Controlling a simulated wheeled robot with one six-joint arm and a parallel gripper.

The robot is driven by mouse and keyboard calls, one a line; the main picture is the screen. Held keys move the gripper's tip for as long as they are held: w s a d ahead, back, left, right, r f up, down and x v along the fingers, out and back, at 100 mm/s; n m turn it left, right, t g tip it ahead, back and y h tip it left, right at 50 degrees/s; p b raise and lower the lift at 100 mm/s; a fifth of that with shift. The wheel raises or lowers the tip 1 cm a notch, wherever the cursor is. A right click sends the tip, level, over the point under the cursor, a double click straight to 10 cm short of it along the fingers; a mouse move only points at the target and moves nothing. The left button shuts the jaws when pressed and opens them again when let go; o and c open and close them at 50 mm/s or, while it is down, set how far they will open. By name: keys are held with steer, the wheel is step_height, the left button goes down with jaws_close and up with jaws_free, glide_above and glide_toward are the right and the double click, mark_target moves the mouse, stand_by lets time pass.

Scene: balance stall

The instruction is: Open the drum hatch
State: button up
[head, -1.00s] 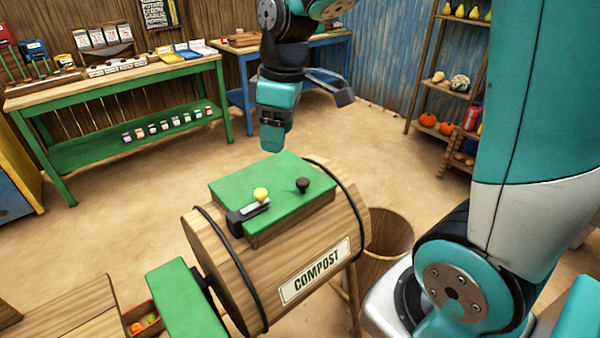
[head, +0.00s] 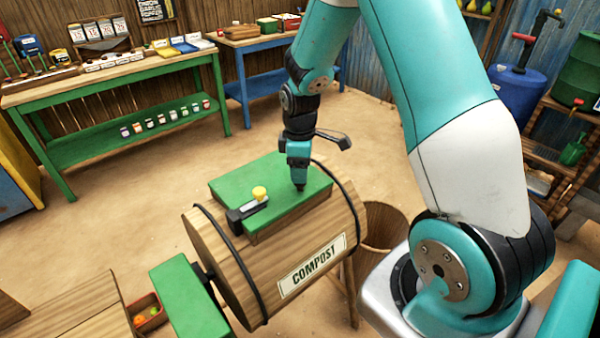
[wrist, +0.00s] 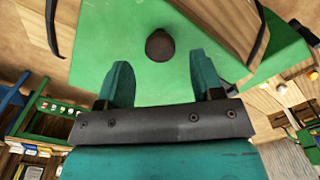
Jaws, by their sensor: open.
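The wooden compost drum (head: 275,262) lies on its side with a "COMPOST" label (head: 312,265). Its green hatch (head: 240,186) is shut on top. A latch with a yellow knob (head: 260,193) sits at the hatch's near left edge. In the wrist view the dark round knob (wrist: 160,45) stands on the green hatch, ahead of and between the open fingers (wrist: 163,82). The fingers hold nothing; contact with the knob cannot be told.
A green crank or end block (head: 188,295) sticks out at the drum's left. A wooden bin (head: 383,225) stands at its right. The green bench (head: 110,85) and blue table (head: 275,45) are behind, with bare floor between.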

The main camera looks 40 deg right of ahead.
steer(key=shift+f, duration=1.65)
